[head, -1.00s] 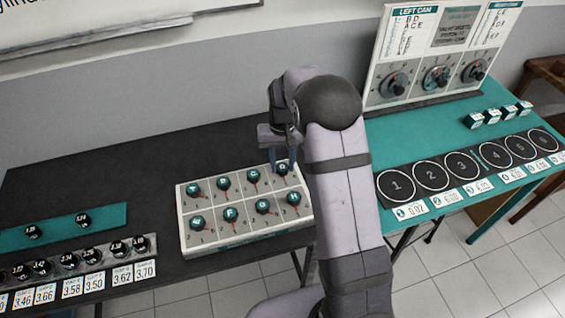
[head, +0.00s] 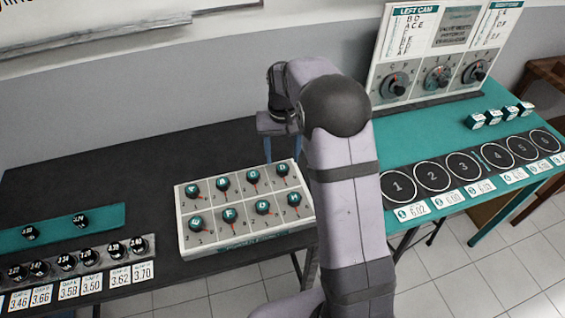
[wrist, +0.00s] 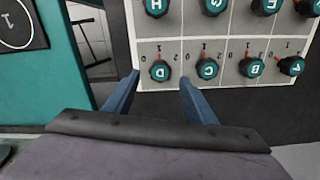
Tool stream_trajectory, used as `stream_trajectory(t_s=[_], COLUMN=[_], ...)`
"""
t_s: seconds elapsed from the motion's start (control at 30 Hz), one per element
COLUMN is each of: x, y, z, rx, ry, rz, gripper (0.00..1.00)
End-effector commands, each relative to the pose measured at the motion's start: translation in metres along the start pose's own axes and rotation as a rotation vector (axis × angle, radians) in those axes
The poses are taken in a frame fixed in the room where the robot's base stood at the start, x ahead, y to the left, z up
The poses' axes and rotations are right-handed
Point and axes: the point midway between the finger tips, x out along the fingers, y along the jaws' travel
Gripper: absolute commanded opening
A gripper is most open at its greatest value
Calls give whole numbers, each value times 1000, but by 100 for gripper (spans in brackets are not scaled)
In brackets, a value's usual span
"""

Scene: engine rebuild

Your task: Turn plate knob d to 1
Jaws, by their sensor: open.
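Plate knob D (head: 282,172) is a round dark knob with a teal lettered top, at the far right of the white knob plate (head: 250,241). In the wrist view, knob D (wrist: 160,71) shows between the fingertips, its red pointer upward at the printed 1. My gripper (wrist: 159,78) is open and empty, with a blue finger to either side of the knob in that picture. In the head view, my gripper (head: 280,140) hangs above and behind the plate's back edge, apart from knob D. My arm covers the area right of the plate.
Knobs C (head: 252,176), B (head: 223,184) and H (head: 294,199) sit close to knob D. A dial board (head: 440,95) and a strip of numbered circles (head: 430,176) stand on the teal table at right. The black tabletop (head: 150,160) behind the plate is clear.

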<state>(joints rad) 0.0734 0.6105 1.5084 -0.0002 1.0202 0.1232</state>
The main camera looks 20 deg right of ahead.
Motion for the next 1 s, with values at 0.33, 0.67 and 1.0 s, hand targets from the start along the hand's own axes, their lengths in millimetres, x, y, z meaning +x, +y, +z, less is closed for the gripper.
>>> stream_trajectory(t_s=[0.33,0.67,1.0], x=[-33,-35,-36], y=[0,0,0], z=[0,0,14], rx=[0,0,-12], ry=[2,0,0], rz=[0,0,0], gripper=[51,51,51])
